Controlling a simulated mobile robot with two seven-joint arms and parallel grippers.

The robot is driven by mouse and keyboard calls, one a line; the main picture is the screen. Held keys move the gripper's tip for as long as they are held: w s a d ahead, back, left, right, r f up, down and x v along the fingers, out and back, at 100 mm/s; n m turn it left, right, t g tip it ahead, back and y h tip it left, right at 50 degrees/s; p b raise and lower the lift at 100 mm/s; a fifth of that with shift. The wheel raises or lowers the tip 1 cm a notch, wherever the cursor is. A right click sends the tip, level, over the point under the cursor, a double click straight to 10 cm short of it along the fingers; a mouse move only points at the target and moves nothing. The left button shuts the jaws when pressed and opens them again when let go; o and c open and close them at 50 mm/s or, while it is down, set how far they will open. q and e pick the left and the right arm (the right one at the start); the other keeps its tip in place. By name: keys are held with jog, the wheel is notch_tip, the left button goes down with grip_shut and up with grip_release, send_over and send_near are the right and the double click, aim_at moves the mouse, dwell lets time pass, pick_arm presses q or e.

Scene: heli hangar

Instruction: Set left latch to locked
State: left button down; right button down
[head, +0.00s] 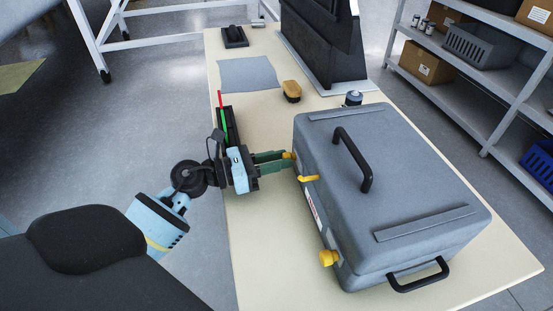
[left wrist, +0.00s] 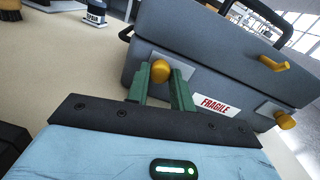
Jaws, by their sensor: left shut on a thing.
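A grey case (head: 385,200) with a black handle on its lid lies on the table. Its front side faces left, toward my left arm. The left latch, a yellow knob (left wrist: 161,70), sits at the far end of that side, on a pale plate. My left gripper (head: 286,158) is shut on this latch with its green fingers; the fingers partly hide it. A yellow lever (head: 308,178) sticks out at the middle of the front side. A second yellow knob (head: 328,258) is at the near end. My right gripper is not in view.
On the table (head: 262,235) behind the case are a brush (head: 292,91), a grey cloth (head: 248,75), a small dark bottle (head: 353,99) and a black upright panel (head: 325,40). A shelf (head: 440,92) with boxes stands at the right. The table's left strip is mostly clear.

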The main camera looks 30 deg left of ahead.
aim_at(301, 167)
pick_arm(q)
jog(key=shift+s+d+r+p, duration=0.1)
jog(key=shift+s+d+p, duration=0.65)
jog(key=shift+s+d, duration=0.4)
jog(key=shift+d, duration=0.15)
jog(key=c, duration=1.2)
grip_release()
jog(key=shift+s+a, duration=0.25)
jog(key=b+v, duration=0.1)
jog(key=v, duration=0.5)
jog(key=shift+s+a, duration=0.3)
jog(key=shift+s, duration=0.15)
